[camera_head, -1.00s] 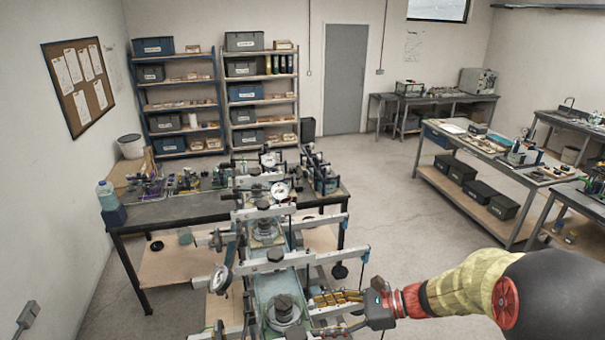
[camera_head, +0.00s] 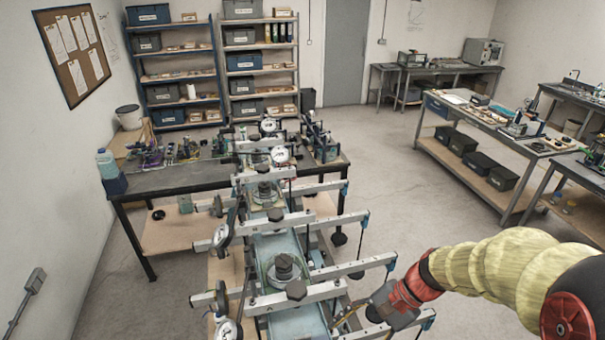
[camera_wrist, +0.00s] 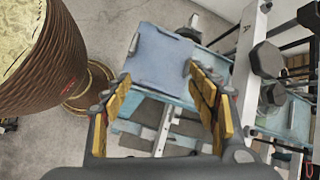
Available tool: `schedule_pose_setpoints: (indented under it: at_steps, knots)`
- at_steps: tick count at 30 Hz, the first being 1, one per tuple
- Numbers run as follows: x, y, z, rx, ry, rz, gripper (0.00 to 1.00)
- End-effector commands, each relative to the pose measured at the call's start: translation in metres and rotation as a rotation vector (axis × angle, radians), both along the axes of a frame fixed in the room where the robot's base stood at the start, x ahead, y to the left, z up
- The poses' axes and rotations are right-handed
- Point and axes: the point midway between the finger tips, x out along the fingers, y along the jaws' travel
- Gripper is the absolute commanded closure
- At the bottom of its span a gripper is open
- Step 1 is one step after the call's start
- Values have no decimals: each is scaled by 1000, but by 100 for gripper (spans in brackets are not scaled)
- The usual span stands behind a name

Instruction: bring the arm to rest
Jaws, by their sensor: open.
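My gripper (camera_wrist: 165,100) is open in the wrist view, its two yellow-padded fingers apart with nothing between them. Beyond the fingers lies a pale blue plate (camera_wrist: 160,60) of the lever frame, apart from them as far as I can tell. In the head view my gripper (camera_head: 345,318) is at the lower middle, at the right side of the nearest lever frame (camera_head: 290,290). My arm (camera_head: 500,265) reaches in from the right edge. The fingertips are small and partly hidden there.
Lever frames with dark weights (camera_head: 338,237) stand in a row towards a dark workbench (camera_head: 190,182). Side benches (camera_head: 490,140) stand at right. The floor (camera_head: 400,190) between is clear.

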Motion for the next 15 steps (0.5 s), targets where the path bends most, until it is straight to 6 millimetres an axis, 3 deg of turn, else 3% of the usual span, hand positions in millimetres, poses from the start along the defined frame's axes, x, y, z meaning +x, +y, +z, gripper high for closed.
schedule_pose_setpoints:
  at_steps: [1, 6, 15]
  knots:
    - [-8, -7, -13, -48, -49, 63, 41]
    - [-32, -35, -34, -224, -217, 285, 41]
    - [-58, -75, -63, -507, -477, 584, 41]
